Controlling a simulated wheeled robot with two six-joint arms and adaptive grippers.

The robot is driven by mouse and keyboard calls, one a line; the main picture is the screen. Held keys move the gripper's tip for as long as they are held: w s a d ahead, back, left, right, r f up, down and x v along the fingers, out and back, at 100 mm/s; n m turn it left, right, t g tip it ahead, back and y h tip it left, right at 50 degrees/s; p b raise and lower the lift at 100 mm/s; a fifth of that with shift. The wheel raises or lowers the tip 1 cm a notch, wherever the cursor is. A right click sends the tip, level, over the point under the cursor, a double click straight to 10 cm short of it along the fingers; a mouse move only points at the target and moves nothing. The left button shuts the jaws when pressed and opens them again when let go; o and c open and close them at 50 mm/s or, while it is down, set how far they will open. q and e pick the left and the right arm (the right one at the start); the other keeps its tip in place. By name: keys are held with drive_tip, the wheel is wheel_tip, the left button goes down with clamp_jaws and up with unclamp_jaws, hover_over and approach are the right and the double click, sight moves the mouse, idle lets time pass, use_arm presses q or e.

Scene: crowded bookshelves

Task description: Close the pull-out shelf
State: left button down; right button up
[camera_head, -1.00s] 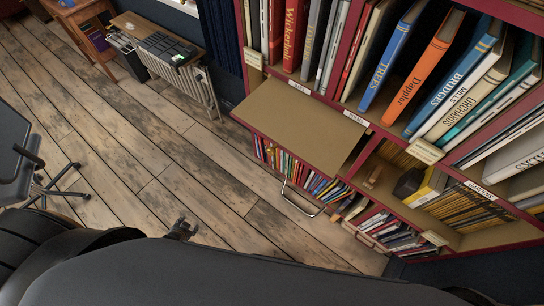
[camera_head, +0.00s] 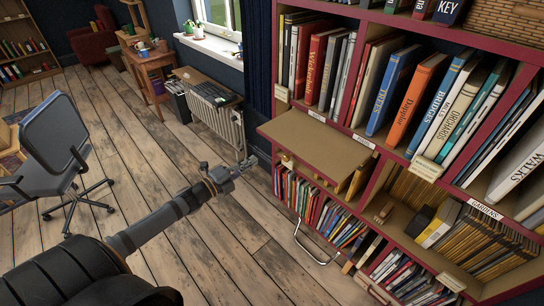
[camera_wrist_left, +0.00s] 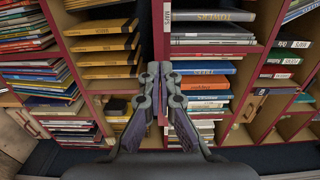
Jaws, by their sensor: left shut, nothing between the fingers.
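The pull-out shelf (camera_head: 318,142) is a flat tan board in the red-edged bookcase, in the middle of the head view. It sticks out from the bookcase, below the row of large upright books and above a row of small coloured books. My left gripper (camera_head: 250,162) is shut and empty, to the left of the board's front edge and apart from it in the picture. In the left wrist view its fingers (camera_wrist_left: 159,72) are together in front of shelves of books. I cannot pick out the pull-out shelf in that view. My right gripper is not in view.
The bookcase has a wire handle (camera_head: 312,248) low on its front. A radiator (camera_head: 218,125) stands against the wall behind my left gripper. An office chair (camera_head: 58,150) stands at the left. The wooden floor (camera_head: 215,235) in front of the bookcase is clear.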

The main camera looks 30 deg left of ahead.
sight(278, 145)
use_arm(q)
drive_tip(key=p+x, duration=0.3)
drive_tip(key=x, duration=0.6)
drive_tip(key=shift+a, duration=0.1)
drive_tip(key=shift+w+f, duration=0.1)
drive_tip(key=shift+w, duration=0.3)
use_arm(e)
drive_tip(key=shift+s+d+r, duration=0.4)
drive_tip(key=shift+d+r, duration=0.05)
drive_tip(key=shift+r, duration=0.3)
use_arm(q)
drive_tip(key=shift+d, duration=0.2)
